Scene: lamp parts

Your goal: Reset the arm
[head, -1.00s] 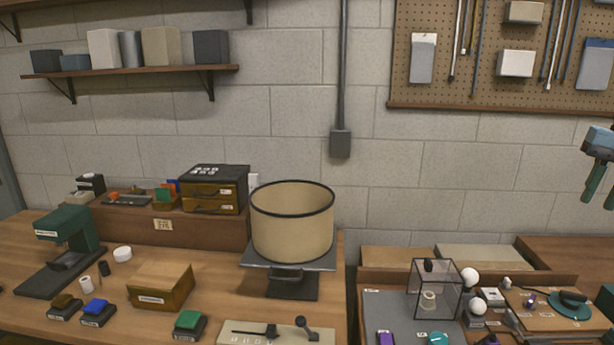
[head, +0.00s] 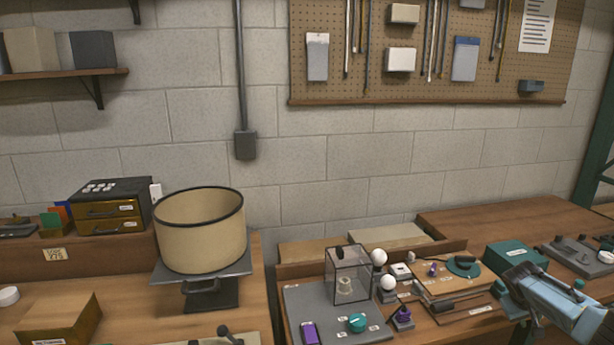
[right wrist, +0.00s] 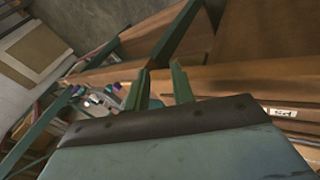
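My right gripper (head: 526,335) shows at the lower right of the head view, beneath its light blue wrist, pointing down over the right side of the bench. In the right wrist view its two green fingers (right wrist: 161,72) stand apart with nothing between them. My left gripper is not in view. A beige drum lampshade (head: 201,230) with a black rim sits on a dark stand at the left, far from the gripper.
A grey mat (head: 300,298) holds a clear box (head: 347,274), a purple piece (head: 310,332) and a teal knob (head: 356,322). White bulbs (head: 388,282) stand beside it. A teal box (head: 515,256) is behind my right gripper. A pegboard (head: 430,85) hangs on the wall.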

